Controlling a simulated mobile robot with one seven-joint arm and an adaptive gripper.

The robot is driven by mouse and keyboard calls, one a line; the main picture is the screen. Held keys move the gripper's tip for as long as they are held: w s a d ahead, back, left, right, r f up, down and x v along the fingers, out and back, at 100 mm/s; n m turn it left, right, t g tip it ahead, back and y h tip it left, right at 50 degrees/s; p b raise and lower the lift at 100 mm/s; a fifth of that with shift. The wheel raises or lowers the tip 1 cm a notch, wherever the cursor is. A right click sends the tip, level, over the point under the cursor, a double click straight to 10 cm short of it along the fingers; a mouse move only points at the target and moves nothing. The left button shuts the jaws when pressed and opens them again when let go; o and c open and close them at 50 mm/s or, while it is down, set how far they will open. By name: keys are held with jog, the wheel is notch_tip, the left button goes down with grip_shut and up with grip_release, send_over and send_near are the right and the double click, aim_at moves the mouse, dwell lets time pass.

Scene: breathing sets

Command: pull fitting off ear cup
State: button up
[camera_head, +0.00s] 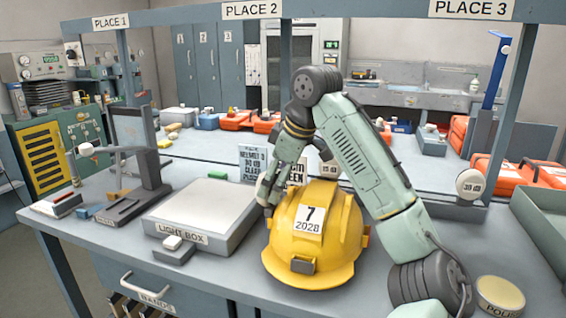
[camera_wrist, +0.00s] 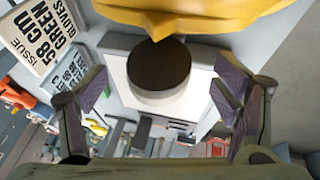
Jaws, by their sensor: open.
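A yellow helmet (camera_head: 312,240) marked "7 2028" sits on the bench. Its yellow edge also shows at the top of the wrist view (camera_wrist: 190,14). My gripper (camera_head: 268,206) is at the helmet's left side, pointing down. In the wrist view my gripper (camera_wrist: 163,98) is open, with one finger at each side. Between the fingers, below the helmet edge, is a round piece with a dark face (camera_wrist: 159,65) and a pale side. I cannot tell whether it is the ear cup or the fitting, nor whether the fingers touch it.
A light box (camera_head: 205,215) lies left of the helmet, with a small block (camera_head: 174,249) before it. A dark stand (camera_head: 135,165) is farther left. Printed cards (camera_head: 253,163) stand behind the helmet. A round tin (camera_head: 500,294) and a green tray (camera_head: 545,212) are at the right.

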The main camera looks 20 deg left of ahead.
aim_at(273, 184)
jog(key=shift+x, duration=2.3)
jog(key=c, duration=1.2)
jog(key=o, duration=0.6)
jog(key=c, duration=0.6)
jog(key=shift+o, duration=0.2)
jog(key=shift+r+p, duration=0.25)
jog(key=shift+p, duration=0.2)
jog(key=shift+r+p, duration=0.3)
